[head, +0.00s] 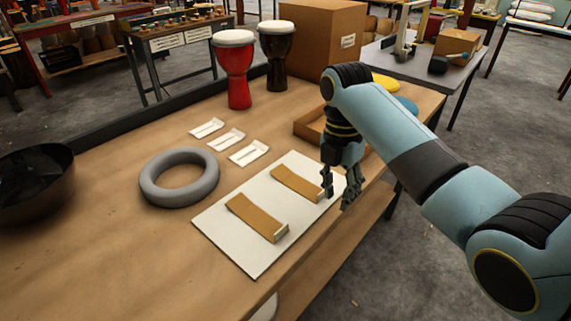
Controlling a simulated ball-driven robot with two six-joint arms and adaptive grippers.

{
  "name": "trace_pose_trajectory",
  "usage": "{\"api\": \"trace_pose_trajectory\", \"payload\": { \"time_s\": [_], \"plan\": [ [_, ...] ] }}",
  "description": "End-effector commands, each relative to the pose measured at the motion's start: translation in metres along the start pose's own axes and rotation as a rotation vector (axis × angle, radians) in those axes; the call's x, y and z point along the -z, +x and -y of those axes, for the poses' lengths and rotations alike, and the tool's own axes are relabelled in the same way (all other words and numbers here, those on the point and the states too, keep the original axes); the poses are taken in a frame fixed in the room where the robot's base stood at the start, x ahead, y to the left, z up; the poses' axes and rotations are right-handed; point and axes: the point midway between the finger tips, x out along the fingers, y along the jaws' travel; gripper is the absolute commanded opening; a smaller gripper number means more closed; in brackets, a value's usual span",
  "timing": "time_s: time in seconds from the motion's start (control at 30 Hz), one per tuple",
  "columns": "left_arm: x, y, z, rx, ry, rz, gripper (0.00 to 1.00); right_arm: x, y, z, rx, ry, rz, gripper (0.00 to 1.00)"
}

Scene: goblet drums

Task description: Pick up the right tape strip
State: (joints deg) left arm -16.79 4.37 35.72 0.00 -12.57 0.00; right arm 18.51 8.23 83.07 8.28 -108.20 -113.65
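Two tan tape strips lie apart on a white board (253,263) near the table's front edge. The right tape strip (295,183) is the upper right one in the head view; the other strip (256,217) is lower left, with a pale raised end. My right gripper (340,193) points down at the right end of the right strip, with its fingers spread. One finger overlaps that end in the picture and partly hides it. I cannot tell whether it touches the strip. My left gripper is not in view.
A grey ring (180,176) and several small white pieces (226,138) lie left of the board. A red drum (235,75), a black drum (277,55) and a cardboard box (318,38) stand behind. A shallow brown tray (308,127) is behind my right gripper. A dark bowl (36,185) is at left.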

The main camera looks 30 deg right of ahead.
Motion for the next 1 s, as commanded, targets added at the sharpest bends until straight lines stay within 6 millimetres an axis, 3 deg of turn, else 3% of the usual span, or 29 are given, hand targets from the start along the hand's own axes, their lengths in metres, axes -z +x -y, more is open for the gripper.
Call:
{"api": "trace_pose_trajectory", "payload": {
  "time_s": [0.03,0.13,0.27,0.5,0.73,1.0],
  "plan": [
    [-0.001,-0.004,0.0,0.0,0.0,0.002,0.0,-0.005,-0.019,-0.011,-0.034,0.0,0.016,0.31],
    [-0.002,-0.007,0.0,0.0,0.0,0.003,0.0,-0.014,-0.048,-0.028,-0.082,0.001,0.041,0.31],
    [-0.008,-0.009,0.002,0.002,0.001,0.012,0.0,-0.02,-0.061,-0.039,-0.109,0.003,0.053,0.31],
    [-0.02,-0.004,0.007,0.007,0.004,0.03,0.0,-0.022,-0.022,-0.044,-0.11,0.003,0.053,0.31],
    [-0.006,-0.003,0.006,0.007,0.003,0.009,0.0,-0.022,-0.002,-0.045,-0.11,0.004,0.054,0.31],
    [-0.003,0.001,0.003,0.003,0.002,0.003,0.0,-0.024,0.038,-0.047,-0.11,0.004,0.053,0.31]
  ]
}}
